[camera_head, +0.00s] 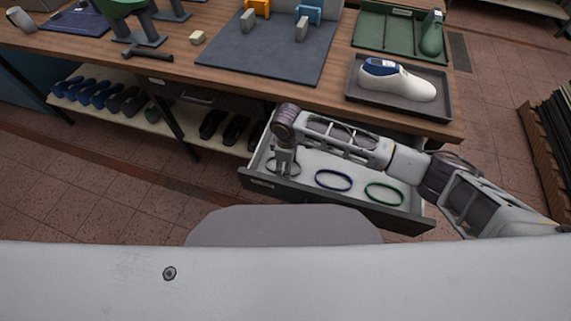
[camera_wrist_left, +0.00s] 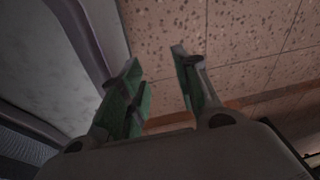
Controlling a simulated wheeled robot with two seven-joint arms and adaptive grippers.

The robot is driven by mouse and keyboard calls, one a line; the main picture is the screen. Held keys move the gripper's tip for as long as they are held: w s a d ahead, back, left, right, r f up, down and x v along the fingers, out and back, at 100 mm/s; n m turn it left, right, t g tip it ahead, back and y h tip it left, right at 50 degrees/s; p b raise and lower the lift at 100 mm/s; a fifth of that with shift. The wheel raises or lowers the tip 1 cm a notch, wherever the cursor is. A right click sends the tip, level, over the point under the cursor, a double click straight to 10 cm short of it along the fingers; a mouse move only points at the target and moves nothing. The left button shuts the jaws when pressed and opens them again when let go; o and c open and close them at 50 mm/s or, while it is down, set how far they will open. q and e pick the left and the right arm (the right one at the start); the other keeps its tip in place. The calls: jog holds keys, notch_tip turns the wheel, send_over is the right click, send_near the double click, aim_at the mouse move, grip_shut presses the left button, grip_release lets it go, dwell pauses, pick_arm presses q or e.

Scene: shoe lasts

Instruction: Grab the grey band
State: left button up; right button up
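The grey band (camera_head: 298,171) lies at the left end of the open drawer (camera_head: 334,201) in the head view, partly hidden by my right gripper. My right gripper (camera_head: 284,170) points down into the drawer at the band. Its fingers are small and dark here, and I cannot tell whether they are open or closed on the band. My left gripper is out of the head view. In the left wrist view, my left gripper (camera_wrist_left: 160,95) has its green-padded fingers apart with nothing between them.
A blue band (camera_head: 333,188) and a green band (camera_head: 384,201) lie to the right in the same drawer. The wooden tabletop above holds a grey tray (camera_head: 358,105) with a white shoe last (camera_head: 400,86), and a dark mat (camera_head: 262,62). Low shelves with shoes stand at the left.

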jog(key=shift+r, duration=0.6)
pick_arm(q)
jog(key=shift+s+a+r+p, duration=0.15)
jog(key=shift+s+a+p, duration=0.4)
jog(key=shift+a, duration=0.2)
pick_arm(e)
notch_tip(320, 180, up, 9)
jog(key=shift+f, duration=0.2)
pick_arm(q)
jog(key=shift+s, duration=0.1)
